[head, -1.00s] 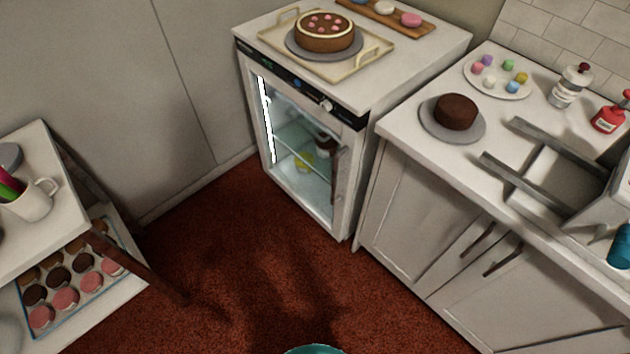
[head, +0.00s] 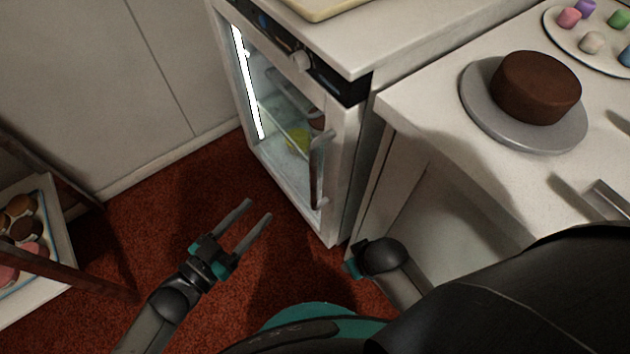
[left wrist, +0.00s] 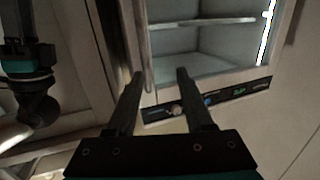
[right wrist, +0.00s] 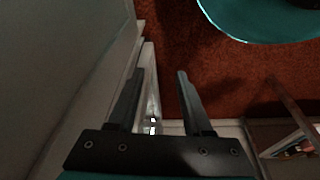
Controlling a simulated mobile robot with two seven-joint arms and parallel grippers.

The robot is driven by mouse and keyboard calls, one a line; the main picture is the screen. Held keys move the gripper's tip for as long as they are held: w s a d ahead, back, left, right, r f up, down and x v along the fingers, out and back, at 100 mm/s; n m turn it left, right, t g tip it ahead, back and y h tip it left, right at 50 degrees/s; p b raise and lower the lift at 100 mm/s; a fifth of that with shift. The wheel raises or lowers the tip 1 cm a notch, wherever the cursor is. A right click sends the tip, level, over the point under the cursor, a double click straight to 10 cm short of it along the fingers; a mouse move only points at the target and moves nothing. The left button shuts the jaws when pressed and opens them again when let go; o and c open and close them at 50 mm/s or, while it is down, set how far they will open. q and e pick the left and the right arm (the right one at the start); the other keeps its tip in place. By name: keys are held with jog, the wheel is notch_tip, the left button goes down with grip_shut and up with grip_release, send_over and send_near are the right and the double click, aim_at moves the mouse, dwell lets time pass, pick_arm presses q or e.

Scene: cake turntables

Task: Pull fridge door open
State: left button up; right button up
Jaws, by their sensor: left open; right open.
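The small fridge (head: 345,150) stands left of the counter, and its glass door (head: 275,120) is closed. The door's dark upright handle (head: 317,168) is on its right side. My left gripper (head: 258,210) is open and empty, in front of the door and lower left of the handle in the head view. In the left wrist view the fridge appears upside down, with the handle (left wrist: 144,45) by the left fingertip; contact cannot be told. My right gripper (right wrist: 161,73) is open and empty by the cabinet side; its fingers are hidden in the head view.
A white counter (head: 430,140) with a chocolate cake (head: 535,87) on a grey turntable is at right. A rack with a tray of macarons (head: 22,225) stands at left. Red floor (head: 160,220) is clear before the fridge.

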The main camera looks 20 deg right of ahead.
aim_at(311, 172)
pick_arm(q)
jog(key=shift+m+g+h, duration=0.6)
jog(key=shift+m+h, duration=0.1)
jog(key=shift+h, duration=0.1)
jog(key=b+x, duration=0.1)
jog(key=x, duration=0.3)
jog(key=s+b+x, duration=0.1)
jog(key=b+x, duration=0.1)
jog(key=x, duration=0.3)
jog(key=d+r+b+x, duration=0.1)
jog(key=b+x, duration=0.1)
jog(key=x, duration=0.3)
jog(key=shift+s+d, duration=0.15)
jog(key=shift+s, duration=0.15)
jog(key=shift+x, duration=0.85)
pick_arm(e)
notch_tip(311, 172, up, 10)
jog(key=w+t, duration=0.1)
jog(key=w, duration=0.1)
jog(key=shift+w+a+t, duration=0.15)
jog(key=shift+w+t, duration=0.15)
jog(key=shift+t, duration=0.1)
jog(key=shift+f, duration=0.1)
pick_arm(q)
grip_shut()
